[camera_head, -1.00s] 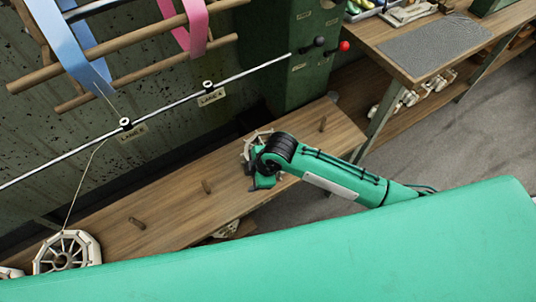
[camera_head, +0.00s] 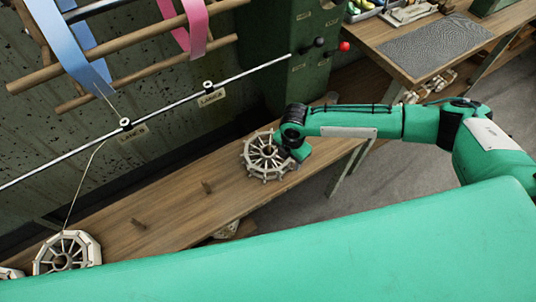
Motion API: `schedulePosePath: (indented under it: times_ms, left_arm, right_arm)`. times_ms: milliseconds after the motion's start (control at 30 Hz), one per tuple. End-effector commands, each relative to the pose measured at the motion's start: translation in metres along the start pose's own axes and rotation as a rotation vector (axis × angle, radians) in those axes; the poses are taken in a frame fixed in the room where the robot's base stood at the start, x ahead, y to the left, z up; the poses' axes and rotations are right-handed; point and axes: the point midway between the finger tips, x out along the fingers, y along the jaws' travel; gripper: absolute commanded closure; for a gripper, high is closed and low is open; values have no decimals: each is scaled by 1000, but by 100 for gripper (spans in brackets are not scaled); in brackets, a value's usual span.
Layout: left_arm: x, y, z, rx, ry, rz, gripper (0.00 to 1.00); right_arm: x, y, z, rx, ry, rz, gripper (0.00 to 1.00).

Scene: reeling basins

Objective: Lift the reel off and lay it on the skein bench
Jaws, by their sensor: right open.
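A cream spoked reel (camera_head: 262,160) lies flat on a long wooden plank (camera_head: 178,212) with short pegs. My right gripper (camera_head: 287,146) is open at the reel's upper right edge. Its black wrist covers part of the rim, and I cannot tell whether the fingers touch it. A second cream reel (camera_head: 66,253) stands at the plank's lower left end, with a thread running up from it. My left gripper is out of view. A wooden bench (camera_head: 398,62) with a dark grey mat stands at the upper right; no label shows whether it is the skein bench.
Bare pegs (camera_head: 206,187) stand on the plank left of the reel. A thin metal rod (camera_head: 165,113) with guide eyes runs above it. A green cabinet (camera_head: 297,75) with lever knobs stands behind.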

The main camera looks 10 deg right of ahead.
Motion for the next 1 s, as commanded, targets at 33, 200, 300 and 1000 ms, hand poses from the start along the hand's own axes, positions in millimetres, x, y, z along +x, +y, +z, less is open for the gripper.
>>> schedulePosePath:
  times_ms: [33, 200, 300, 1000]
  left_arm:
    - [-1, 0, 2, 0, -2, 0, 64]
    - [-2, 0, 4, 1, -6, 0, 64]
    - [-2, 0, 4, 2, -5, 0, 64]
    - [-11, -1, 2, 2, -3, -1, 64]
  right_arm:
    - [10, 0, -1, 1, 0, -3, 49]
    - [36, 1, -1, 1, 0, 0, 49]
    - [43, 1, 0, 1, -1, 1, 49]
    - [96, 8, 2, 1, 1, 2, 49]
